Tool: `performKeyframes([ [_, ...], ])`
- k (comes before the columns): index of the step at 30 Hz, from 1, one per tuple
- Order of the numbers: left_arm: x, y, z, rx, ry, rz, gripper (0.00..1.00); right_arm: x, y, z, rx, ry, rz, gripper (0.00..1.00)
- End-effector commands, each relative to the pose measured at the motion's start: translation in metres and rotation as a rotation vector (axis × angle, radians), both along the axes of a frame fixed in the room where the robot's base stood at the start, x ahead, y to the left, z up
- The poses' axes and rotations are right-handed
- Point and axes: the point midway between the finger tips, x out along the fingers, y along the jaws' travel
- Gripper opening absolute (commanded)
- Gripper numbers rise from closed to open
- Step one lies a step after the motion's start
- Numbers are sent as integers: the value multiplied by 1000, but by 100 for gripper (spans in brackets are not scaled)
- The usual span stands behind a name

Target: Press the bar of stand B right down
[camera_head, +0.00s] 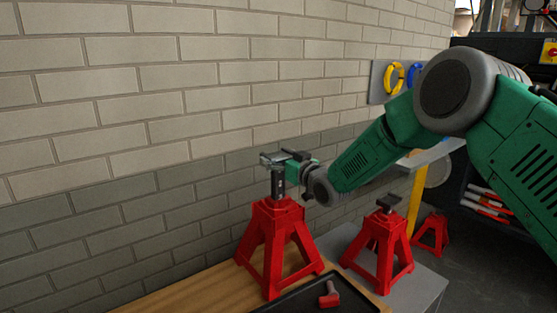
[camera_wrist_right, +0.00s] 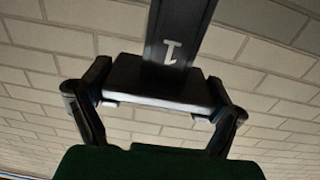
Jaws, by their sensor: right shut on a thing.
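A red stand (camera_head: 277,240) stands upright on the wooden bench top, its dark bar (camera_head: 277,184) raised out of the top. My right gripper (camera_head: 279,159) is at the head of this bar. In the right wrist view, my right gripper (camera_wrist_right: 158,92) is shut on the dark block-shaped head (camera_wrist_right: 160,82) of the bar, one finger at each side. A white mark shows on the bar (camera_wrist_right: 178,30). A second red stand (camera_head: 380,250) to the right has its bar low. I cannot read which stand is B. My left gripper is out of view.
A black tray (camera_head: 300,298) with a small red part (camera_head: 330,295) lies at the bench front. The second stand is on a grey surface (camera_head: 425,285). Another red stand (camera_head: 431,233) is farther back. A brick wall (camera_head: 150,100) rises close behind the bench.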

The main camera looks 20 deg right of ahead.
Motion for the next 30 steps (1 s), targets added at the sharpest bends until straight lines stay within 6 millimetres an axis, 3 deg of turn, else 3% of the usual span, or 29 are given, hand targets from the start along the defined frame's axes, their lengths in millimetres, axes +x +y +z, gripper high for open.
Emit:
performKeyframes([
  [1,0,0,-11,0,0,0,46,-1,-1,-19,-6,5,0,31],
  [10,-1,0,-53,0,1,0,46,0,-3,-83,-9,11,-3,31],
  [21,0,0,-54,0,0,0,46,-1,-4,-87,-9,13,-5,31],
  [22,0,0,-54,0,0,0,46,-1,-4,-87,-9,13,-5,90],
  [23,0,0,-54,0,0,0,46,-1,-4,-87,-9,13,-5,98],
  [30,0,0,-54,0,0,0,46,-1,-3,-85,-6,10,-3,98],
])
